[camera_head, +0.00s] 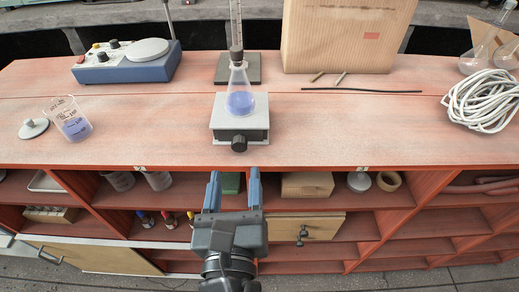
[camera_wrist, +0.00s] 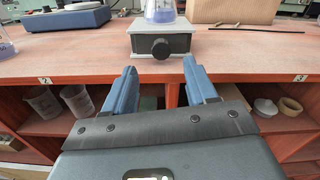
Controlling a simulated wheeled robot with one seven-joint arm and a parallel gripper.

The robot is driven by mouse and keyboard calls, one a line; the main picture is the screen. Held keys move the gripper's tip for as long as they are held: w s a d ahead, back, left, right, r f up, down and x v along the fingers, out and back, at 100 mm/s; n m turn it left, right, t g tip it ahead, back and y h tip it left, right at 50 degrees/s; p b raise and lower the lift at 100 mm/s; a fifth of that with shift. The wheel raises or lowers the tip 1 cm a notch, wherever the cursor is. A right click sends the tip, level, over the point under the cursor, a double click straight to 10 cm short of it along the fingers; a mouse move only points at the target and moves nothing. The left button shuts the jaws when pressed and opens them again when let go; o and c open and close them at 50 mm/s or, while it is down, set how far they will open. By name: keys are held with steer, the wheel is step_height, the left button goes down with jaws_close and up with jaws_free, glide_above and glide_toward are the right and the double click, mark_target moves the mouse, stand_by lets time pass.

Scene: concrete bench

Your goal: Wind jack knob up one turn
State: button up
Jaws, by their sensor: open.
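The jack (camera_head: 222,131) is a low box with a light top plate, near the front edge of the bench. Its round black knob (camera_head: 239,144) faces me; the knob also shows in the wrist view (camera_wrist: 161,48). A stoppered conical flask (camera_head: 240,100) with purple-blue liquid stands upright on the jack. My gripper (camera_head: 234,178) has blue fingers, open and empty, below and in front of the bench edge. In the wrist view the knob appears between and beyond the fingertips (camera_wrist: 160,72), apart from them.
A blue stirrer hotplate (camera_head: 125,65), a beaker of purple-blue liquid (camera_head: 72,122) and a grey stopper-like piece (camera_head: 33,128) are left. Red shelves (camera_head: 375,222) lie below the bench.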

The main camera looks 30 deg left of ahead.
mark_target(239, 147)
steer(key=x, duration=0.6)
steer(key=shift+w+a, duration=0.1)
steer(key=shift+w, duration=0.25)
steer(key=c, duration=1)
steer(key=shift+c, duration=0.3)
